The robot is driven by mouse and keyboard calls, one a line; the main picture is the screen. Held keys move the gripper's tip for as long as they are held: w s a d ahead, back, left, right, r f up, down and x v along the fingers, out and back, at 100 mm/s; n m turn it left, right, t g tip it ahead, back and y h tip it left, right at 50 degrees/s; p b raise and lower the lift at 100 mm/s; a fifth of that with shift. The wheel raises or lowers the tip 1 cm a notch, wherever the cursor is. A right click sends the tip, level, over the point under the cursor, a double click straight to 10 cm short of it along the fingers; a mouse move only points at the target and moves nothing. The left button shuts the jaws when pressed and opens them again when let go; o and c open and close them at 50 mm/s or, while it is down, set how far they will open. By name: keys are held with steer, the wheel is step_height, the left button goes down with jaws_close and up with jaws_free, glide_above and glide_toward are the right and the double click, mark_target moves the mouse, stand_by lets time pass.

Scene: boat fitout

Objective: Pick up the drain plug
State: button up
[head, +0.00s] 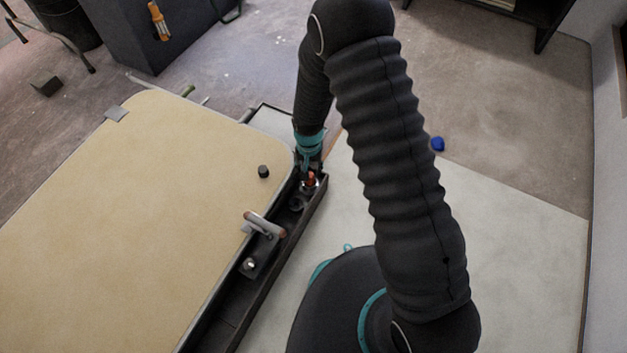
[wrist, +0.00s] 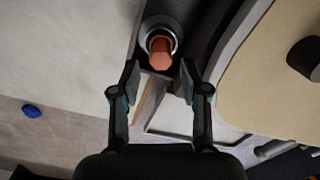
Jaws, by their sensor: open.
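The drain plug looks to be the orange-red hex-headed piece (wrist: 160,52) in the wrist view, seated in a round metal collar (wrist: 152,27). It also shows in the head view (head: 311,180), in the dark tray along the board's edge. My gripper (wrist: 160,78) is open, with its fingertips on either side of the near end of the plug in the picture. I cannot tell whether the fingers are level with it or above it. In the head view my gripper (head: 309,170) points down at the plug, and the arm hides part of the area.
The dark tray (head: 262,300) runs beside the large tan board (head: 110,220) and holds several small fittings. A black cylinder (head: 263,171) stands on the board. A clamp-like handle (head: 264,224) sits at its edge. A blue object (head: 438,144) lies on the floor.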

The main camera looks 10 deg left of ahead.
mark_target(310, 180)
steer(key=shift+w+f, duration=0.1)
steer(key=shift+f, duration=3.15)
jaws_close()
